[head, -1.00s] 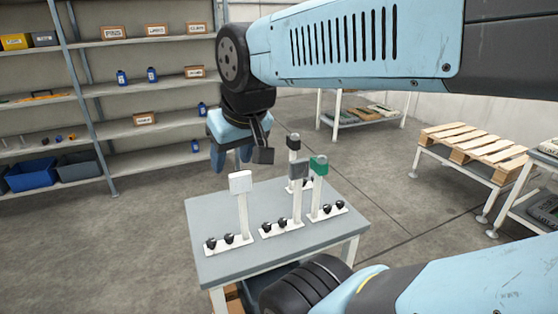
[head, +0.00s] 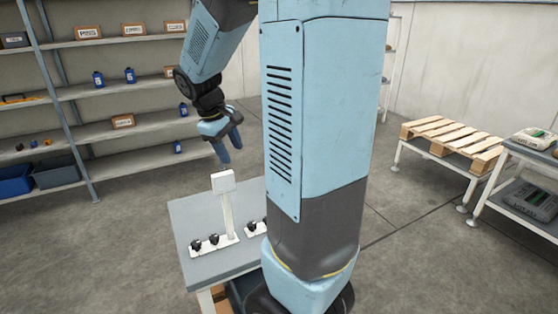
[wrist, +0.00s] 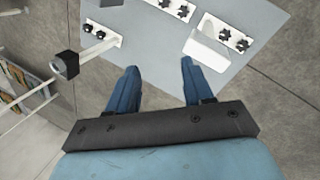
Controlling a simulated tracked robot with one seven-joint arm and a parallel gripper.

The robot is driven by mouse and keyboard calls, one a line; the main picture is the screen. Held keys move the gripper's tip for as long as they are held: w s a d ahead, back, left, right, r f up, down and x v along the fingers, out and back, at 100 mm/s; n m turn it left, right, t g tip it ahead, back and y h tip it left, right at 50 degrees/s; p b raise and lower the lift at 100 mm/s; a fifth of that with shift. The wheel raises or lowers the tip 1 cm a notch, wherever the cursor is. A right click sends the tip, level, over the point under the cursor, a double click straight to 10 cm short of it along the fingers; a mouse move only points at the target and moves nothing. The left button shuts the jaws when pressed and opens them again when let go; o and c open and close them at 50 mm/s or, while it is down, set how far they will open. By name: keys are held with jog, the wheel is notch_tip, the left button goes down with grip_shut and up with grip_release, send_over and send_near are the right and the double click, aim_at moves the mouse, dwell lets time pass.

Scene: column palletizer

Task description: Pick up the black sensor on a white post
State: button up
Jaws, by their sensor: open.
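The black sensor (wrist: 66,64) is a small black block on the end of a white post (wrist: 92,50). In the wrist view it is at the upper left, left of my fingers and apart from them. The post rises from a white base with black knobs on the grey table. In the head view my arm hides this sensor. My gripper (wrist: 160,78) is open and empty, with its two blue fingers apart over the table. The head view shows my gripper (head: 230,152) above the table's back part, beyond the white sensor.
A white sensor (head: 223,181) on a white post stands on the grey table (head: 192,215). It also shows in the wrist view (wrist: 205,50). Shelving (head: 88,132) stands at the left. A pallet (head: 455,140) lies on a stand at the right, with open floor between.

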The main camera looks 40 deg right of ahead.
jog(key=w+d+f+n+g+h, duration=0.4)
jog(key=w+d+f+n+h, duration=0.75)
jog(key=w+f+h, duration=0.2)
jog(key=x, duration=1.4)
jog(key=shift+s+d, duration=0.25)
jog(key=shift+s, duration=0.05)
jog(key=shift+r+h, duration=0.1)
jog(key=shift+h, duration=0.15)
grip_shut()
